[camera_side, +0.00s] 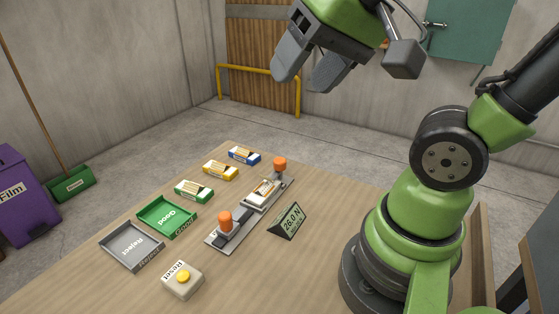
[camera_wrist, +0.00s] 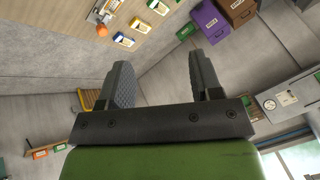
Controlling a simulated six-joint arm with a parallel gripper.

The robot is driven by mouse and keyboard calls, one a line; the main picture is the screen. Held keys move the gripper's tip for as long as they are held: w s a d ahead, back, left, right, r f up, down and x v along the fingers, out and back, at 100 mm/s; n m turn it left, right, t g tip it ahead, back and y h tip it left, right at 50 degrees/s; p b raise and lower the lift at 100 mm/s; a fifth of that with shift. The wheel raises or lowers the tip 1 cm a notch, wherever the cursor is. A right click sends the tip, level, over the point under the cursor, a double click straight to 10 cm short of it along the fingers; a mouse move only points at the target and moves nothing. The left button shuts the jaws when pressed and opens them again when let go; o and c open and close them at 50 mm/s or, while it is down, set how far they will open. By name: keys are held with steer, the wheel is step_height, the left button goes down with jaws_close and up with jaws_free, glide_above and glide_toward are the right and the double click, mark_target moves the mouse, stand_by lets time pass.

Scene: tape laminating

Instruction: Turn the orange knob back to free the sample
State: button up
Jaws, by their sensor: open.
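Two orange knobs stand on a grey fixture (camera_side: 226,239) on the table. The near orange knob (camera_side: 225,219) is at the fixture's front end, and the far orange knob (camera_side: 280,163) is at its back end. A pale sample (camera_side: 264,192) lies on the fixture between them, nearer the far knob. My gripper (camera_side: 302,82) is open and empty, high above the table and well apart from the fixture. In the wrist view my gripper (camera_wrist: 160,75) has its two fingers spread, and one orange knob (camera_wrist: 102,30) shows at the upper left.
Blue (camera_side: 244,155), yellow (camera_side: 220,170) and green (camera_side: 193,191) boxes lie left of the fixture. A green Good tray (camera_side: 183,230), a grey Reject tray (camera_side: 143,264) and a yellow-button Reset box (camera_side: 182,281) sit nearer. A 26.0 N display (camera_side: 288,221) stands right of the fixture.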

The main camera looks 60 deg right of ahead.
steer(key=w+d+f+m+g+h, duration=0.1)
steer(key=w+d+f+m+g, duration=0.2)
steer(key=w+d+f+m, duration=0.35)
steer(key=m+g, duration=0.3)
steer(key=m, duration=0.4)
glide_above(280, 160)
step_height(280, 160, down, 11)
steer(key=shift+f+m, duration=0.1)
steer(key=shift+m, duration=0.15)
step_height(280, 160, down, 10)
steer(key=shift+r, duration=0.1)
steer(key=c, duration=0.9)
